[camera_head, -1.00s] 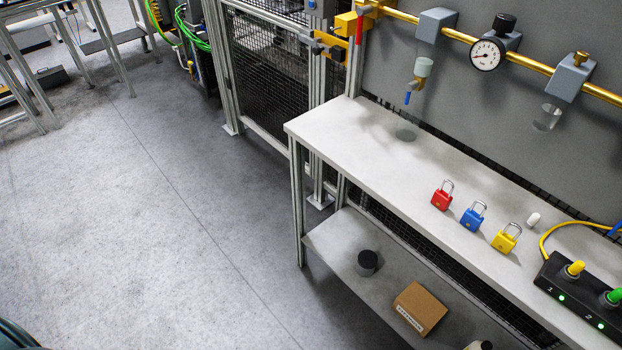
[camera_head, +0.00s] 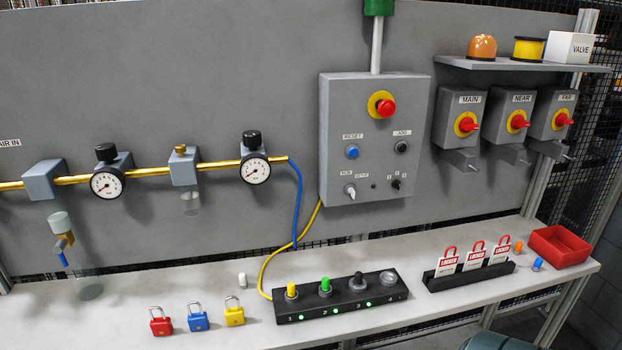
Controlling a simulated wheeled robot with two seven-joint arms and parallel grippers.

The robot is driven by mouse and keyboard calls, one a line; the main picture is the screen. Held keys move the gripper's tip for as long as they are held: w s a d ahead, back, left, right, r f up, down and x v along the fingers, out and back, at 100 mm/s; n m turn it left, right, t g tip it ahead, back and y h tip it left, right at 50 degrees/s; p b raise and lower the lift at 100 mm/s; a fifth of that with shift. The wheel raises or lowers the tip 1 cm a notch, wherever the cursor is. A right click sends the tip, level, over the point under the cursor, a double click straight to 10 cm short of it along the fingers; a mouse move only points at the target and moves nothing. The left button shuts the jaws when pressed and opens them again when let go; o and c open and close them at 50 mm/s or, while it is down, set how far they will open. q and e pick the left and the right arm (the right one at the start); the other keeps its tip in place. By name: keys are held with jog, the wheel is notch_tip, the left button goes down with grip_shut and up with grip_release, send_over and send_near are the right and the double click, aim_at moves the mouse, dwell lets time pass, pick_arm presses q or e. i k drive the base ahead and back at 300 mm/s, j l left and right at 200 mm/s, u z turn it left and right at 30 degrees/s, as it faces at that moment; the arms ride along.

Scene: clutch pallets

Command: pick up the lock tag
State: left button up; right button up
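Three lock tags with red hooked tops, marked LOCKED, stand upright side by side in a black rack: the left tag (camera_head: 447,262), the middle tag (camera_head: 474,257) and the right tag (camera_head: 500,250). The black rack (camera_head: 470,274) sits on the right part of the white bench. I cannot tell which one is the named lock tag. Neither of my grippers shows in this view.
Red (camera_head: 160,327), blue (camera_head: 199,322) and yellow (camera_head: 234,316) padlocks lie on the bench (camera_head: 120,310). A black box with plugs (camera_head: 340,308) stands left of the rack. A red bin (camera_head: 560,246) is at its right. Wall switches (camera_head: 464,122) hang above.

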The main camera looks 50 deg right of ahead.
aim_at(500, 254)
jog(key=z, duration=0.45)
jog(key=j+z, duration=0.1)
jog(key=z, duration=0.75)
jog(key=k+z, duration=0.1)
jog(key=z, duration=1.2)
jog(key=k+j, duration=0.05)
